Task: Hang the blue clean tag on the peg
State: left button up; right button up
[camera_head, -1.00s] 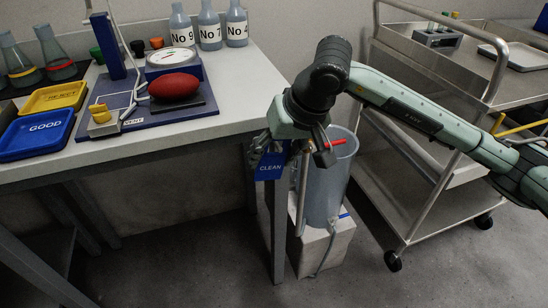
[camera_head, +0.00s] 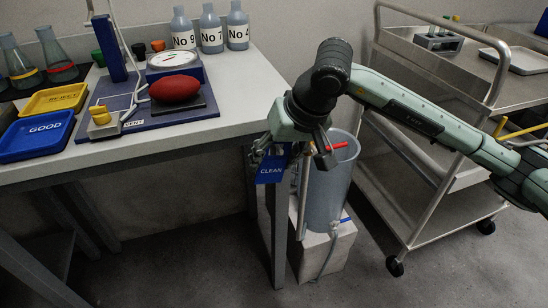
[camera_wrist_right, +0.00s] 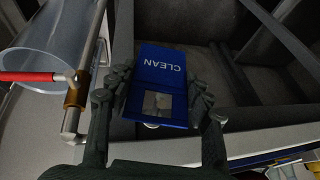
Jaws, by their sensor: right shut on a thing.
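My right gripper (camera_head: 272,152) is beside the right end of the table's front edge. It is shut on the blue clean tag (camera_head: 270,171), which hangs below the fingers with its white CLEAN lettering facing the head camera. In the right wrist view the tag (camera_wrist_right: 160,62) lies between the two fingers (camera_wrist_right: 160,95), its lettering upside down. A small pale rounded end (camera_wrist_right: 152,125) shows at the tag's edge, close to the table edge; it may be the peg, but most of it is hidden. I cannot tell whether the tag touches it. My left gripper is out of view.
A clear cylinder (camera_head: 327,195) with a red-handled tap and pipe stands close to the right gripper on a pale block (camera_head: 325,250). The white table (camera_head: 235,95) carries a balance, trays and bottles. A steel cart (camera_head: 420,190) is at the right.

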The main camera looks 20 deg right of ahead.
jog(key=o, duration=0.8)
jog(key=shift+o, duration=0.2)
